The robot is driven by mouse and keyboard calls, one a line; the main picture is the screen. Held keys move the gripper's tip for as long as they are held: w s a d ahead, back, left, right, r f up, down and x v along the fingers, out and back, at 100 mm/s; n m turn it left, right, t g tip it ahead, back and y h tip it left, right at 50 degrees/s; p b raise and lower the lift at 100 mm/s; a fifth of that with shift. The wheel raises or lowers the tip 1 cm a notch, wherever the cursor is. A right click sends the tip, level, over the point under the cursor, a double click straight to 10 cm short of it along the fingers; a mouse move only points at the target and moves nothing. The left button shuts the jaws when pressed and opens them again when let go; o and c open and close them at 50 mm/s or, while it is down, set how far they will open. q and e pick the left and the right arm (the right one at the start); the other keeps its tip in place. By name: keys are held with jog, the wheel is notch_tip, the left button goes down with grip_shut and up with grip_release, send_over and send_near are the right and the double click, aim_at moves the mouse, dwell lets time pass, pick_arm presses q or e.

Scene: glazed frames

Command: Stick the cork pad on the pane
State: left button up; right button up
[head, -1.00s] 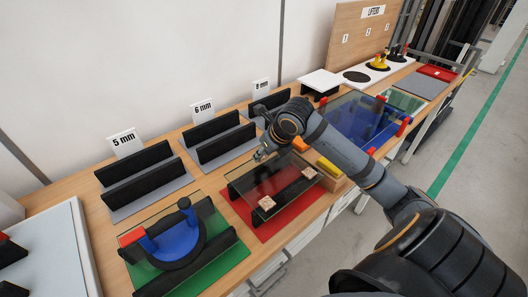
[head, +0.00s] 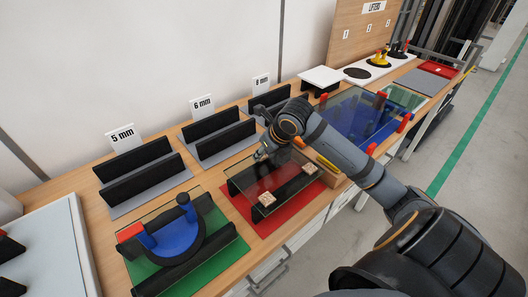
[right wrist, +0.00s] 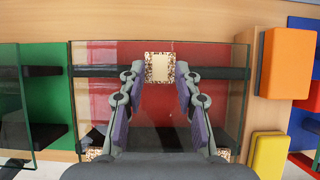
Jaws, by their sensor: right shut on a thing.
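The clear glass pane (head: 285,183) lies across two black bars above a red mat (head: 252,217). It also shows in the right wrist view (right wrist: 218,108). My right gripper (right wrist: 160,70) is shut on a speckled tan cork pad (right wrist: 160,64) at the middle of the pane's far edge. Whether the pad touches the glass is hard to tell. In the head view the gripper (head: 263,155) hides this pad. Two more cork pads sit at the near corners, one at left (head: 266,199) and one at right (head: 309,168). My left gripper is out of view.
A green mat (head: 228,260) with a glazed frame and blue-handled lifter (head: 180,237) stands left. Orange (right wrist: 288,62) and yellow (right wrist: 269,153) blocks lie right of the pane, with a blue area beyond. Black racks with thickness signs (head: 124,137) stand behind.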

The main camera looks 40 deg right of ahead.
aim_at(264, 158)
jog(key=shift+f, duration=0.45)
dwell(0.5)
jog(key=o, duration=0.8)
jog(key=shift+c, duration=0.2)
notch_tip(264, 158, up, 10)
